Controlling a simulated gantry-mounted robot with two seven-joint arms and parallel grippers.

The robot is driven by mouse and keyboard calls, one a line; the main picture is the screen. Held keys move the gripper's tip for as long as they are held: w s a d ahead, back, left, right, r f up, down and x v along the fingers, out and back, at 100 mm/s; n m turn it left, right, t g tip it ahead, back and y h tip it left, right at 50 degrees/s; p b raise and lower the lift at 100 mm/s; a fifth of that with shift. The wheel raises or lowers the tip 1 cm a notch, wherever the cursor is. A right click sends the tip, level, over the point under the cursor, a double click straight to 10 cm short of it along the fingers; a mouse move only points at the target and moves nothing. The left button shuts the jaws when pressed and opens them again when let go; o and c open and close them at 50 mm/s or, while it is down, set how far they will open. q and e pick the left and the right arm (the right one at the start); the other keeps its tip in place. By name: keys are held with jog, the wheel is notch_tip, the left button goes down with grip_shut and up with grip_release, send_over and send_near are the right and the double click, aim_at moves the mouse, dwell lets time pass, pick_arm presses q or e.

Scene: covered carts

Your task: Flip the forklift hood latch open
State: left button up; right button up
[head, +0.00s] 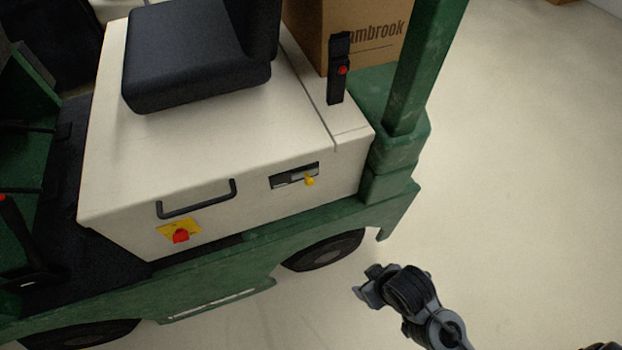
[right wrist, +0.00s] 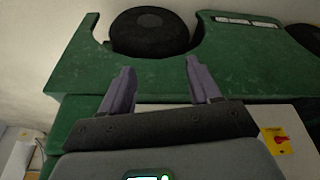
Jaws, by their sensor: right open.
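The forklift's white hood (head: 220,150) is closed, with the dark seat on top. A recessed dark latch slot (head: 290,177) with a yellow knob (head: 310,181) sits in its side face, toward the right end. My right gripper (head: 367,285) is below and to the right of the latch in the head view, apart from the forklift. In the right wrist view the gripper (right wrist: 160,68) is open and empty, with the green chassis (right wrist: 85,70) beyond its fingers. The latch does not show there. My left gripper is out of view.
A black handle (head: 197,207) and a red knob on a yellow plate (head: 181,236) are left of the latch. Floor is clear at right.

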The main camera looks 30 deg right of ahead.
jog(key=shift+c, duration=1.2)
jog(key=shift+w+r+m, duration=0.1)
jog(key=shift+w+m, duration=0.1)
jog(key=shift+m, duration=0.3)
jog(key=shift+c, duration=1.1)
jog(key=w+r+m+t, duration=0.1)
jog(key=w+m+t, duration=0.1)
jog(key=w+a+m+t+y, duration=0.1)
jog(key=w+m+t, duration=0.1)
jog(key=w+m, duration=0.1)
jog(key=w+a+r+m+t, duration=0.1)
jog(key=w+m+t, duration=0.1)
jog(key=w, duration=0.1)
jog(key=shift+w+r+m+y, duration=0.25)
jog(key=shift+r+m+y, duration=0.05)
jog(key=shift+r, duration=0.05)
grip_shut()
jog(key=w+d+r+m+t+y+b, duration=0.1)
jog(key=w+r+m+t+y, duration=0.3)
jog(key=m+t, duration=0.45)
jog(key=d+f+m+t+y+b, duration=0.1)
jog(key=d+f+y+b, duration=0.1)
jog(key=d, duration=0.6)
jog(key=shift+w+f+y+b, duration=0.3)
jog(key=shift+f+y, duration=0.25)
jog(key=shift+y, duration=0.45)
